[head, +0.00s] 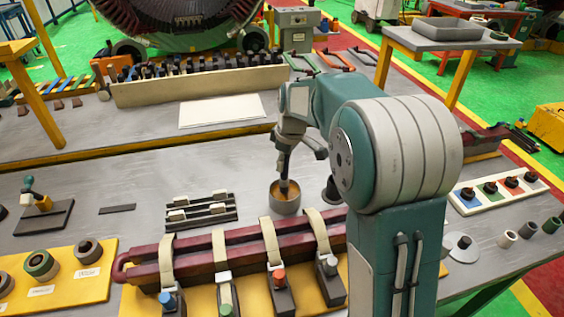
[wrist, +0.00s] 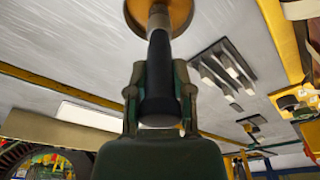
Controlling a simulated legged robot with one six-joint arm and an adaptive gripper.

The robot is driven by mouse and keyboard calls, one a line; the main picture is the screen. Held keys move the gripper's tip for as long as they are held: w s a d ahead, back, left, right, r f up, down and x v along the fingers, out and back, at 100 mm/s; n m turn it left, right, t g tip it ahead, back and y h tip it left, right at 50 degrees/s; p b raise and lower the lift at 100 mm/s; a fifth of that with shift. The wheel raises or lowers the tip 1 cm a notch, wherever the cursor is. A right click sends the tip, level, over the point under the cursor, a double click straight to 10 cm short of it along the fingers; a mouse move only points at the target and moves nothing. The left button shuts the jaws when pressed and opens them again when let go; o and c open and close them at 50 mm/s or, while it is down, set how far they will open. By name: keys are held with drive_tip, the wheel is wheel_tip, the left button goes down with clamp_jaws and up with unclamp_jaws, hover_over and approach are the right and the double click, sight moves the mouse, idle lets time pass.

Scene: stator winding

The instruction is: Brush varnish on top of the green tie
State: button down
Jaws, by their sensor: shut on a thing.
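The brush (head: 284,170) is upright, its lower end inside a round metal varnish pot (head: 287,206) on the table. Its dark handle (wrist: 159,75) shows in the wrist view, with the pot's amber inside (wrist: 178,12) beyond it. My gripper (head: 289,143) is shut on the handle above the pot; its fingers also show on both sides of the handle in the wrist view (wrist: 160,92). The green tie, a beige strap (head: 220,252) with a green-topped clamp (head: 226,309), wraps the dark red coil bars (head: 190,252) to the left of the pot. The bristles are hidden.
Other straps with blue (head: 167,300), red (head: 279,278) and black clamps cross the bars. A slotted grey rack (head: 203,211) lies left of the pot. A dark conical object (head: 331,192) stands close right. A white panel with colored knobs (head: 468,204) is at right.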

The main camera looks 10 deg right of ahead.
drive_tip(key=shift+d+f, duration=0.15)
drive_tip(key=shift+d, duration=0.15)
drive_tip(key=shift+a+f, duration=0.2)
drive_tip(key=shift+a, duration=0.15)
drive_tip(key=shift+d, duration=0.2)
drive_tip(key=shift+f, duration=0.15)
idle(0.7)
drive_tip(key=shift+r, duration=3.55)
